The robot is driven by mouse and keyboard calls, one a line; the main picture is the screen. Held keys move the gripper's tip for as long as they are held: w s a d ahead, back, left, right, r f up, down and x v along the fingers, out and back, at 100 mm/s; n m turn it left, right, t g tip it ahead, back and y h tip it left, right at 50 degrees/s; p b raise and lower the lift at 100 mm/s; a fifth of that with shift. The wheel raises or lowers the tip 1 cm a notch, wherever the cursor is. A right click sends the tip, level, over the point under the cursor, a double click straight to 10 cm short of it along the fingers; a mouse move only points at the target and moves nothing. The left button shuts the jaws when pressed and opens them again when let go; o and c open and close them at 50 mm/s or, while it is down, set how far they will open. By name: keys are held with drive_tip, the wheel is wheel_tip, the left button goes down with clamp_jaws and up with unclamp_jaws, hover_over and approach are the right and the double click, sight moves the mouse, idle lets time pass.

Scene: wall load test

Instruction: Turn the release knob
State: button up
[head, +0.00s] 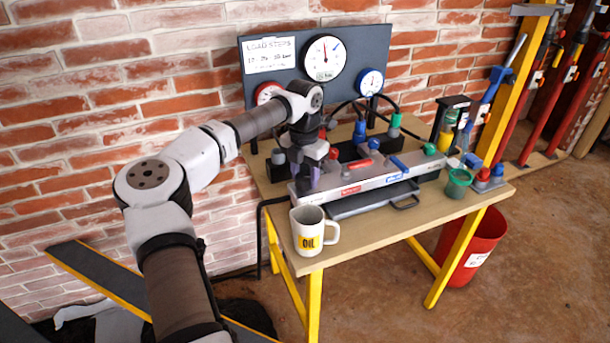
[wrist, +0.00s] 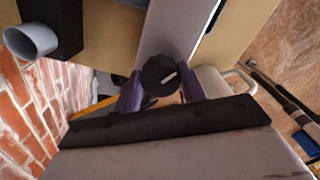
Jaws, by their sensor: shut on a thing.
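The release knob (wrist: 159,74) is black and round with a pale pointer line, on the end of the long grey manifold (wrist: 172,30). In the wrist view it sits between the two purple fingers of my gripper (wrist: 160,90), which is shut on it. In the head view my gripper (head: 307,180) points down at the left end of the manifold (head: 375,180), and it hides the knob there. The manifold carries a red label, a blue label, a red lever and a blue lever.
A white OIL mug (head: 308,231) stands close in front of my gripper on the wooden bench (head: 410,225). A dark tray with a handle (head: 372,202) lies before the manifold. A gauge panel (head: 290,60) stands behind. A green cup (head: 458,183) is at the right.

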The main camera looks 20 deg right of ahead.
sight(303, 176)
drive_tip(key=n, duration=0.6)
drive_tip(key=shift+a+b, duration=0.1)
drive_tip(key=shift+b, duration=0.25)
idle(0.4)
drive_tip(key=o, duration=1)
wheel_tip(303, 176, up, 14)
drive_tip(key=shift+w+a+f+b, duration=0.1)
drive_tip(key=shift+b, duration=0.55)
